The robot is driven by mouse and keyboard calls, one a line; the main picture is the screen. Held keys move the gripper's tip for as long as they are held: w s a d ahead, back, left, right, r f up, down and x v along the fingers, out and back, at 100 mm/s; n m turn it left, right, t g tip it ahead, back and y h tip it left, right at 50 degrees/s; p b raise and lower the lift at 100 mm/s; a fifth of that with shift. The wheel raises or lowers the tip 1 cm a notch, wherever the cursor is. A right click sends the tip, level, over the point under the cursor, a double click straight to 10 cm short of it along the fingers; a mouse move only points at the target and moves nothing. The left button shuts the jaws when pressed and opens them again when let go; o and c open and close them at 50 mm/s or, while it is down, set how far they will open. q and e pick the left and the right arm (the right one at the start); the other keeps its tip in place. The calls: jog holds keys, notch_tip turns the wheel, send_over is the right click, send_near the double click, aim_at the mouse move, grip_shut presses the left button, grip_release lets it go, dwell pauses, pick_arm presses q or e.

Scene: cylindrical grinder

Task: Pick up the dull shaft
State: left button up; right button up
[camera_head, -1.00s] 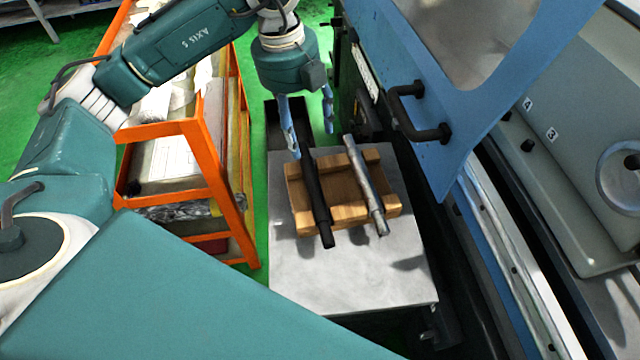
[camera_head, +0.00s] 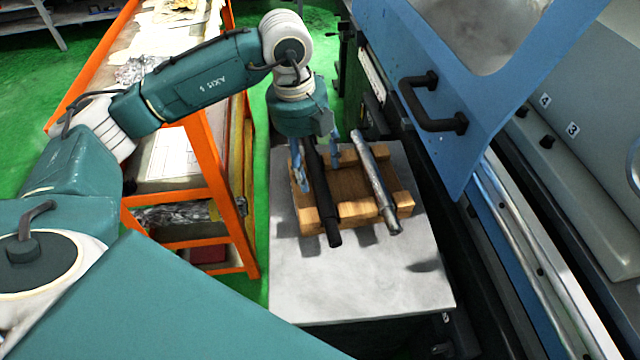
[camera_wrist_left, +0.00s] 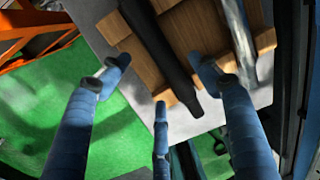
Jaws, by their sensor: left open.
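The dull shaft, a dark, near-black bar (camera_head: 327,212), lies across a wooden cradle (camera_head: 349,188) on its left side; its near end overhangs the cradle's front edge. A shiny silver shaft (camera_head: 376,182) lies to its right on the same cradle. My left gripper (camera_head: 318,170) is open and low over the far part of the dark shaft, with blue fingers on either side of it. In the left wrist view, the dark shaft (camera_wrist_left: 164,52) shows beyond and between the spread fingers (camera_wrist_left: 159,68); I cannot tell whether any finger touches it. My right gripper is not in view.
The cradle rests on a pale grey tabletop (camera_head: 350,285), clear toward the front. An orange-framed rack (camera_head: 212,180) stands at left. The grinder's blue door (camera_head: 455,95) with a black handle (camera_head: 432,112) is close at right.

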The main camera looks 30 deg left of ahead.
aim_at(317, 180)
pick_arm(q)
jog(key=shift+f, duration=0.65)
jog(key=f, duration=0.1)
jog(key=f+p, duration=0.1)
jog(key=f, duration=0.1)
jog(key=f+p, duration=0.1)
jog(key=shift+w+d+f, duration=0.15)
jog(key=shift+w+d, duration=0.05)
jog(key=shift+w, duration=0.1)
jog(key=shift+f, duration=0.35)
jog(key=c, duration=1.5)
jog(key=shift+w+r, duration=0.2)
jog(key=shift+r, duration=0.1)
grip_shut()
jog(key=shift+w, duration=0.1)
